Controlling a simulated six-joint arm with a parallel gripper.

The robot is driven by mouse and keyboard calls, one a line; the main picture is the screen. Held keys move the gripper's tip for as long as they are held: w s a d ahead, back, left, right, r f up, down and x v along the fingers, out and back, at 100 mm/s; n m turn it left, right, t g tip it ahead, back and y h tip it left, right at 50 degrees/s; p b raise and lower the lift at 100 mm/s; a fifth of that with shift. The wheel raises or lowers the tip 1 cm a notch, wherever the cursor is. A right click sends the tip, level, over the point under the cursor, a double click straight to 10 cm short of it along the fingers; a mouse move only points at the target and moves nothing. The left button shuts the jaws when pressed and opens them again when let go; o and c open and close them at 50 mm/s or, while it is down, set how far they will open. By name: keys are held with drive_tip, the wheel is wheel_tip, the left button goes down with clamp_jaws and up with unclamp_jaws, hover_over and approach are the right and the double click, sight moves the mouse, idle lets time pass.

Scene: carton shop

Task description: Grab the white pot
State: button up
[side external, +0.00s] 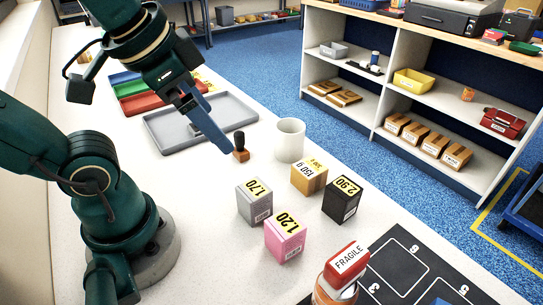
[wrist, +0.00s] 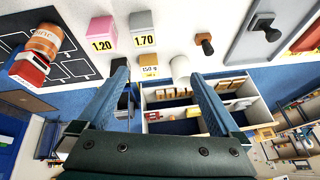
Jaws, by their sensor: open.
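The white pot (side external: 290,140) stands upright on the pale worktop, right of a small wooden stamp with a black handle (side external: 240,150). It also shows in the wrist view (wrist: 181,68), between my two blue fingers and closer to the right one. My gripper (side external: 222,143) is open and empty. In the side view its fingertips are left of the pot, close to the stamp, and apart from the pot. In the wrist view the fingers of my gripper (wrist: 158,78) are spread wide, with nothing held.
Near the pot stand a brown 150 g box (side external: 309,177), a black 2.90 box (side external: 342,199), a grey 1.70 box (side external: 255,201) and a pink 1.20 box (side external: 285,236). A grey tray (side external: 165,127) lies behind left.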

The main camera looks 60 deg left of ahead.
sight(285, 139)
drive_tip(key=w+a+f+m+t+y, duration=0.15)
drive_tip(key=w+a+m+y, duration=0.4)
drive_tip(key=m, duration=0.85)
drive_tip(key=w+d+r+m+t, duration=0.2)
drive_tip(key=w+m+t, duration=0.4)
drive_tip(key=m, duration=0.9)
wheel_tip(285, 139, down, 13)
drive_tip(key=w, duration=0.1)
drive_tip(key=shift+g+h, duration=0.25)
drive_tip(key=shift+g, duration=0.2)
drive_tip(key=x, duration=0.7)
drive_tip(key=shift+x, duration=2.55)
drive_tip(key=shift+s+f, duration=0.15)
drive_tip(key=c, duration=1.2)
